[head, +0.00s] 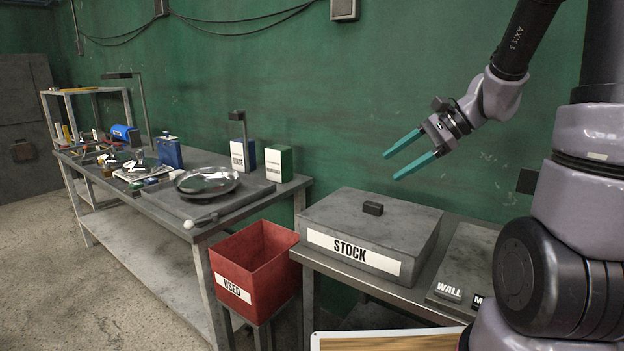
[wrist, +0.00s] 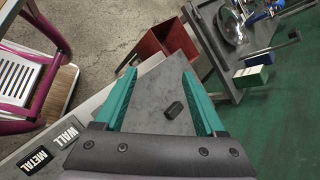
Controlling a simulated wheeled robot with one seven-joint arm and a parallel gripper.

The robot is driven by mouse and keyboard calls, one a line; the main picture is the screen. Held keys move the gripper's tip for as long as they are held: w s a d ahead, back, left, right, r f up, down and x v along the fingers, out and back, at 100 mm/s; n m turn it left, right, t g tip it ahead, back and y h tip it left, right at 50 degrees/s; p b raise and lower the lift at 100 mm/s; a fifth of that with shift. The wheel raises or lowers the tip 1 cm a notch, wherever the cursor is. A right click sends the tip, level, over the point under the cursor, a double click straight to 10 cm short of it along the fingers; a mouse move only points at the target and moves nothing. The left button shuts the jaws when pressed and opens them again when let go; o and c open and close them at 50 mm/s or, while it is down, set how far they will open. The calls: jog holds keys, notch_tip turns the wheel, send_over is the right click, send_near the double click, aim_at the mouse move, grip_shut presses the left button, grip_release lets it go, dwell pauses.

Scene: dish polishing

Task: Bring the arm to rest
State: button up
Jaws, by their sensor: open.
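My gripper (head: 404,154) has two teal fingers, held apart with nothing between them. In the head view it hangs in the air above the grey STOCK box (head: 325,213), pointing down and to the left. The box is closed by a lid with a small black knob (head: 373,208). The wrist view shows the open fingers (wrist: 163,78) with the lid (wrist: 150,120) beyond them, and the knob (wrist: 173,109) in the gap between them. My gripper is clear of the box.
A red USED bin (head: 262,262) stands left of the box. Beyond it a workbench (head: 160,207) holds a metal dish (head: 207,181), RINSE bottle (head: 241,154) and tools. A WALL switch (head: 449,291) lies right of the box. A green wall (head: 400,80) is behind.

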jog(key=s+d+r+n+t+h, duration=0.4)
jog(key=s+r+n+h, duration=0.3)
jog(key=s+r+n, duration=0.3)
notch_tip(320, 180, up, 2)
jog(key=s+d, duration=0.1)
jog(key=s, duration=0.1)
jog(key=shift+s, duration=0.35)
